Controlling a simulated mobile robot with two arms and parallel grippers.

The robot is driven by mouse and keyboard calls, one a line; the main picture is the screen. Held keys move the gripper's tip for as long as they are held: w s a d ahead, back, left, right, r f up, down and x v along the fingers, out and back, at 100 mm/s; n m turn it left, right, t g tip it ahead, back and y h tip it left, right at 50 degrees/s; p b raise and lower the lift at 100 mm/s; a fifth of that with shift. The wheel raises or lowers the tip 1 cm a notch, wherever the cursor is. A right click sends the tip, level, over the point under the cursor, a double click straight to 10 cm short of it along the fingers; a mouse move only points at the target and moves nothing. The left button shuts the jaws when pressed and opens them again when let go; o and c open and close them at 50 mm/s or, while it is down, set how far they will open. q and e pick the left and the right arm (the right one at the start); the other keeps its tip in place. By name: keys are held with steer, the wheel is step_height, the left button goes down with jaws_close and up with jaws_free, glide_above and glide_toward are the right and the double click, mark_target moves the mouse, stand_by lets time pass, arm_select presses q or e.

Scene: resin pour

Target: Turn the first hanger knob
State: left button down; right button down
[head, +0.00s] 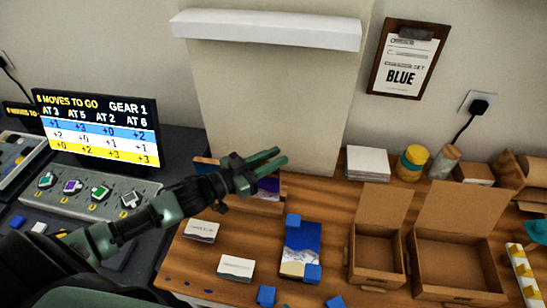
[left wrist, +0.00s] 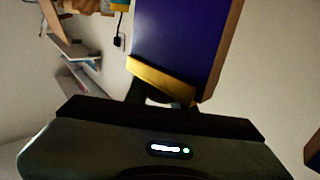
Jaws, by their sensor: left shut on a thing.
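The console (head: 92,197) at the left has a row of several knobs. None is labelled as a hanger knob that I can read. My left gripper (head: 274,159) is well right of the console, above the wooden bench, pointing right. The left wrist view shows a dark blue panel (left wrist: 180,40) with a gold strip (left wrist: 160,80) close ahead. My right gripper is out of view.
A screen (head: 97,128) behind the console reads "8 moves to go, gear 1". Two open cardboard boxes (head: 376,277) (head: 455,290), small cards (head: 236,267) and a blue-and-white piece (head: 303,240) crowd the bench. A clipboard (head: 408,60) hangs on the wall.

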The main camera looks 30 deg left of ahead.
mark_target(259, 165)
arm_select(q)
steer(key=c, duration=1.2)
jaws_free()
steer(key=shift+o, duration=0.2)
steer(key=shift+s+a, duration=0.2)
steer(key=shift+s, duration=0.15)
steer(key=shift+b+v, duration=0.6)
steer(key=shift+v, duration=2.9)
